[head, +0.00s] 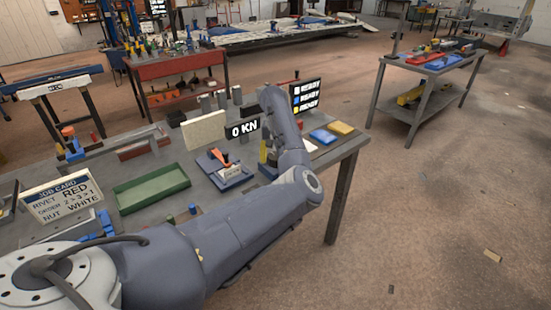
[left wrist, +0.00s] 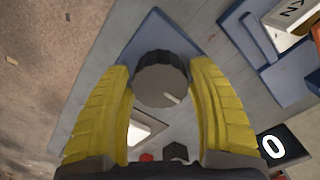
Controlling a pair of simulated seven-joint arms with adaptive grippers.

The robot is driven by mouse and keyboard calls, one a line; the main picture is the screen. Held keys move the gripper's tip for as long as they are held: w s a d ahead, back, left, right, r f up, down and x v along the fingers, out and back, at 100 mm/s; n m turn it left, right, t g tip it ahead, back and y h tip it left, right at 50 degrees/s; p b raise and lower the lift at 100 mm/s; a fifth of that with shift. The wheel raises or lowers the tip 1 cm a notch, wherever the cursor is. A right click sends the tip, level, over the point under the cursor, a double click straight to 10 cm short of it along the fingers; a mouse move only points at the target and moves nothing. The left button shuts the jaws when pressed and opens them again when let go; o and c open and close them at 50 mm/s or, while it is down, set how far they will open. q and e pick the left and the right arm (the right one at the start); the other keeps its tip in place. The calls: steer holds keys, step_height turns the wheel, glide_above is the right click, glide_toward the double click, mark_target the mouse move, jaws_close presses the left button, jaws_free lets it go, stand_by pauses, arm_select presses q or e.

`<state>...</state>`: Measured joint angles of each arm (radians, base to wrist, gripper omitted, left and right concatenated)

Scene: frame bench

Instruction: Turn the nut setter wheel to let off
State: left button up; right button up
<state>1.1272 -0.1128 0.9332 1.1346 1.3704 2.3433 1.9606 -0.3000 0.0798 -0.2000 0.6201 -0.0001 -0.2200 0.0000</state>
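The nut setter wheel (left wrist: 162,80) is a dark grey round knob with a ribbed rim and a white mark on its face, in the left wrist view. It sits on a blue-grey plate (left wrist: 150,32). My left gripper (left wrist: 161,68) has its two yellow fingers apart, one on each side of the wheel. Thin gaps seem to show between fingers and rim; contact is hard to judge. In the head view my arm mostly hides the wheel, and a bit of yellow finger (head: 264,152) shows. My right gripper is in neither view.
A display (head: 243,130) reads 0 KN. A blue stand (head: 232,180) with an orange lever is left of the gripper.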

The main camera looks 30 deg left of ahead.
mark_target(276, 156)
arm_select(q)
steer(key=shift+o, duration=1.4)
steer(key=shift+r, duration=0.1)
step_height(276, 156, up, 12)
